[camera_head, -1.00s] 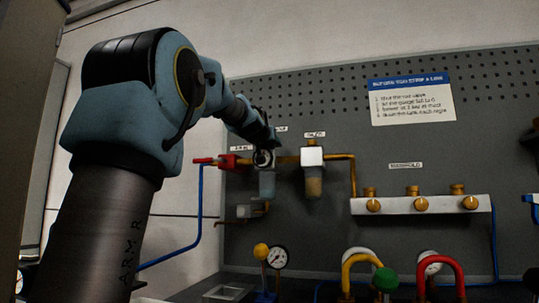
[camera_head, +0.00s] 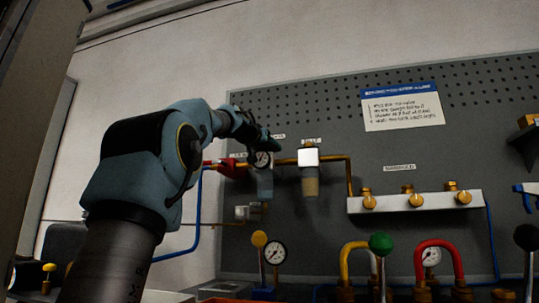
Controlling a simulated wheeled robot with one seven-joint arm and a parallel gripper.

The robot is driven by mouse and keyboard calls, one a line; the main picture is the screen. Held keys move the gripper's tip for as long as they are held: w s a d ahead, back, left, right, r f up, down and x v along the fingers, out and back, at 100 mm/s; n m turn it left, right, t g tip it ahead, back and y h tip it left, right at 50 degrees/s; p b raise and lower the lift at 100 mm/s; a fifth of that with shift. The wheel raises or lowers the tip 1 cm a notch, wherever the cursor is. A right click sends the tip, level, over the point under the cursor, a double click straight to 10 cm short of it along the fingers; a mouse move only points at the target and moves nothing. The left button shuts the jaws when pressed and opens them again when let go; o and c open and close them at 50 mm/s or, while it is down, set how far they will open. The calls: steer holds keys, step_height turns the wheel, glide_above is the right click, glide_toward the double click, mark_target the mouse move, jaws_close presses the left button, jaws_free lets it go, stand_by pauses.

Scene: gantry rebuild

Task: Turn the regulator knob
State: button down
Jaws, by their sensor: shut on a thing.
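The regulator (camera_head: 265,184) hangs on the pipe line at the left of the grey pegboard, with a clear bowl below and a small round gauge (camera_head: 263,159) on its front. My gripper (camera_head: 268,144) reaches in from the left and is at the top of the regulator, just above the gauge. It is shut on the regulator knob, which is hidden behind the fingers. How far the knob is turned cannot be seen.
A red valve (camera_head: 229,168) sits left of the regulator. A second filter unit (camera_head: 310,172) is close on its right. A manifold (camera_head: 415,203) is farther right. Below stand a pressure gauge (camera_head: 275,253), a yellow-knobbed lever (camera_head: 259,239) and a green-knobbed lever (camera_head: 381,244).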

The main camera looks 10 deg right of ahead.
stand_by(0.6)
steer(key=shift+c, duration=1.5)
jaws_free()
steer(key=b+v, duration=0.5)
steer(key=v, duration=0.6)
steer(key=shift+w, duration=0.15)
